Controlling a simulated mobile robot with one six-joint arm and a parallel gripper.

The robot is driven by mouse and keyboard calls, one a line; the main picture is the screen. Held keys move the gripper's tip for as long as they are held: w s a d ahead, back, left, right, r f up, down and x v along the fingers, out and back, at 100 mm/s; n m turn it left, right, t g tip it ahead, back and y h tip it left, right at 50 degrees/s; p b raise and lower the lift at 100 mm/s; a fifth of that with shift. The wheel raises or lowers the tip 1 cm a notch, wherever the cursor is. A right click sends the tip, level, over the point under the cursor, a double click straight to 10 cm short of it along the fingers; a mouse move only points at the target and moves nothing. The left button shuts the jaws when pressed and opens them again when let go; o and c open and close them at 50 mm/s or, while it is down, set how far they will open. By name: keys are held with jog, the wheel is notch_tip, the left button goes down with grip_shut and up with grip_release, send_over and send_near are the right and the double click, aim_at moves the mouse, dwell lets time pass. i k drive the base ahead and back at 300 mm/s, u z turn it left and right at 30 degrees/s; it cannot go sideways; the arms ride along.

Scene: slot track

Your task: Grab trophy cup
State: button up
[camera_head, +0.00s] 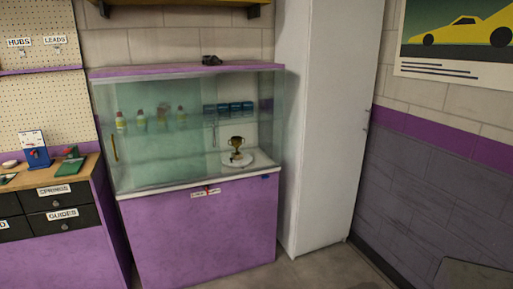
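The trophy cup (236,146) is small and gold with a dark base. It stands upright on a round white plate (240,160) inside a glass display case (150,165), toward its right side. The case sits on a purple cabinet with a purple top. A gold handle (114,148) is on the left part of the front glass. The right part of the front looks clearer than the left; I cannot tell if it is open there. My gripper is not in view.
Several bottles (140,118) and blue boxes (228,108) stand on the case's upper shelf. A dark object (211,60) lies on top. A tall white cabinet (325,120) stands at right. A drawer bench (50,205) stands at left. Some floor (335,270) shows in front.

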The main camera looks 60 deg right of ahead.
aim_at(236, 140)
jog(key=z, duration=0.9)
jog(key=i, duration=0.95)
jog(key=z, duration=0.05)
jog(key=k, duration=0.9)
jog(key=u, duration=0.2)
